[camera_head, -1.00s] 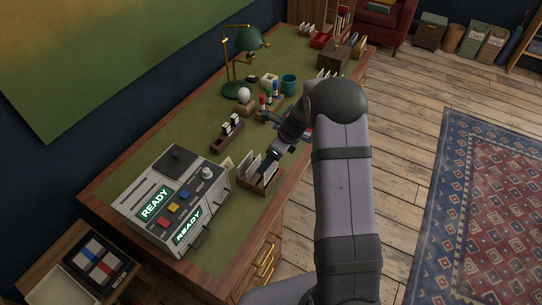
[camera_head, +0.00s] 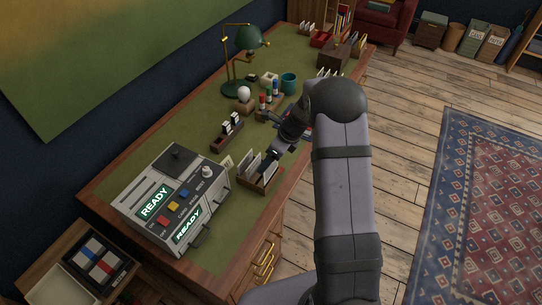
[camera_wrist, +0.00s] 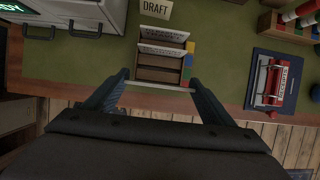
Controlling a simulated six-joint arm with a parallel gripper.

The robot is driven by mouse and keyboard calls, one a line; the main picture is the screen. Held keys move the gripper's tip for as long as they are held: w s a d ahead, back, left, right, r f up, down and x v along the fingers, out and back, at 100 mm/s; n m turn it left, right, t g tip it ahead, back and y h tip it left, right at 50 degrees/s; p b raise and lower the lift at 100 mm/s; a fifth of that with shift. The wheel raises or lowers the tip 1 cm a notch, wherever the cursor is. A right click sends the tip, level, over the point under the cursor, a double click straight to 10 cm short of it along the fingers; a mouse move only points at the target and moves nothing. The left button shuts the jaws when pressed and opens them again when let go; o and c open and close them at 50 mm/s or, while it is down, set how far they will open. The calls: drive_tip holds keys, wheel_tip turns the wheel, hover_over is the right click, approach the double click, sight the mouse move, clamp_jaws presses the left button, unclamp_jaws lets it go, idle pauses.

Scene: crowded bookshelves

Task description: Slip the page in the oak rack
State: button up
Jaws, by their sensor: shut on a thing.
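The oak rack (camera_head: 262,187) stands near the front edge of the green desk top, with white pages upright in it. In the wrist view the rack (camera_wrist: 160,74) lies straight ahead, with two pages (camera_wrist: 163,49) in its far slots and coloured blocks along its right side. My gripper (camera_wrist: 158,84) is shut on a white page (camera_wrist: 158,88), which shows as a thin edge between the fingertips at the rack's near end. In the head view the held page (camera_head: 271,171) is partly hidden by my arm. I cannot tell whether its lower edge is inside a slot.
A grey console (camera_head: 172,200) with READY displays stands left of the rack. A DRAFT card (camera_wrist: 155,8) lies behind the rack. A dark pad with a red RECEIPTS holder (camera_wrist: 270,83) is on the right. A small dark holder (camera_head: 227,133) and a lamp (camera_head: 240,88) stand farther back.

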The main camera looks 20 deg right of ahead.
drive_tip(key=shift+f+b, duration=1.45)
drive_tip(key=shift+f, duration=0.9)
drive_tip(key=o, duration=1.4)
drive_tip(key=shift+c, duration=0.2)
drive_tip(key=shift+r, duration=0.1)
wheel_tip(320, 180, up, 7)
drive_tip(key=p, duration=0.7)
